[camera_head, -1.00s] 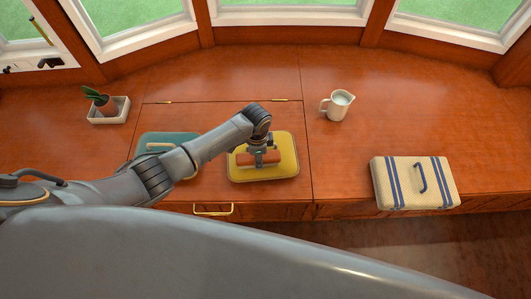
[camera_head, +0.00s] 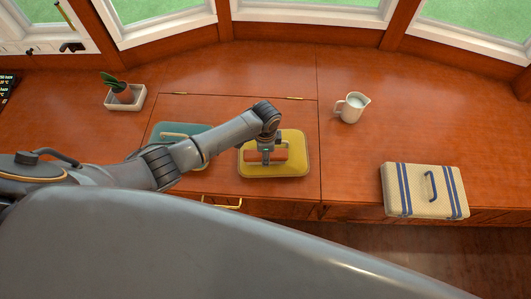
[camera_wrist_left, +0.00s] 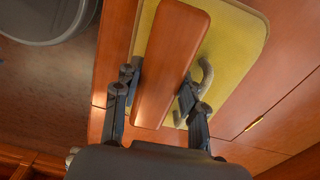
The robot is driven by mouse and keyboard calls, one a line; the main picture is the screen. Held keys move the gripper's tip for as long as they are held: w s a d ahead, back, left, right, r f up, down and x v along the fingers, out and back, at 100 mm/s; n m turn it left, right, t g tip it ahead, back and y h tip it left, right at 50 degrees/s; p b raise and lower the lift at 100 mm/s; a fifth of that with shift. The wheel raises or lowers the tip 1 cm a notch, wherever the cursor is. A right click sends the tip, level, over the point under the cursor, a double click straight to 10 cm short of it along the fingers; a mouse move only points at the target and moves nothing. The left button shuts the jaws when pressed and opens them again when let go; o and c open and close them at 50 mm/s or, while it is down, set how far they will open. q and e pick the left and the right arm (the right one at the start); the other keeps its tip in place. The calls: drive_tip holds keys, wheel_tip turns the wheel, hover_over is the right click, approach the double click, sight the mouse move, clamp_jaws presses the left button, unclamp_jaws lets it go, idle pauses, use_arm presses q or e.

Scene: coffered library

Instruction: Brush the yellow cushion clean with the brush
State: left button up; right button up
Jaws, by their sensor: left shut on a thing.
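The yellow cushion (camera_head: 299,160) lies flat on the wooden counter near its front edge; it also fills the upper part of the left wrist view (camera_wrist_left: 236,50). My left gripper (camera_head: 268,158) is over the cushion, shut on the brush (camera_head: 280,154). In the left wrist view the brush's reddish-brown wooden body (camera_wrist_left: 172,62) sits between the two fingers of the left gripper (camera_wrist_left: 160,95). The brush is over the cushion; whether its underside touches the cushion is hidden. A grey curved handle (camera_wrist_left: 207,75) shows beside the right finger. My right gripper is not in view.
A teal cushion (camera_head: 165,129) with a handle lies left of the yellow one, partly behind my left arm. A potted plant in a white tray (camera_head: 125,97), a white jug (camera_head: 351,107) and a striped cushion (camera_head: 425,191) stand apart. The counter's back right is clear.

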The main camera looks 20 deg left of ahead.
sight(275, 153)
use_arm(q)
drive_tip(key=shift+f, duration=0.25)
drive_tip(key=shift+w+d+r+b, duration=0.15)
drive_tip(key=shift+w+d, duration=0.15)
drive_tip(key=shift+d, duration=0.4)
drive_tip(key=shift+w+d+f+b, duration=0.15)
drive_tip(key=shift+w+d, duration=0.1)
drive_tip(key=shift+d, duration=0.45)
drive_tip(key=shift+w+d+b, duration=0.25)
drive_tip(key=shift+w+d, duration=0.05)
drive_tip(key=shift+d, duration=0.4)
drive_tip(key=shift+w+d+b, duration=0.2)
drive_tip(key=shift+w+d, duration=0.05)
drive_tip(key=shift+d, duration=0.45)
drive_tip(key=shift+s+a+p, duration=0.2)
drive_tip(key=shift+a+p, duration=0.25)
drive_tip(key=shift+a, duration=0.05)
drive_tip(key=shift+s+a+f+p, duration=0.1)
drive_tip(key=shift+s+a+p, duration=0.2)
drive_tip(key=shift+a, duration=0.25)
drive_tip(key=shift+s+a+p, duration=0.2)
drive_tip(key=shift+a+p, duration=0.15)
drive_tip(key=shift+a, duration=0.15)
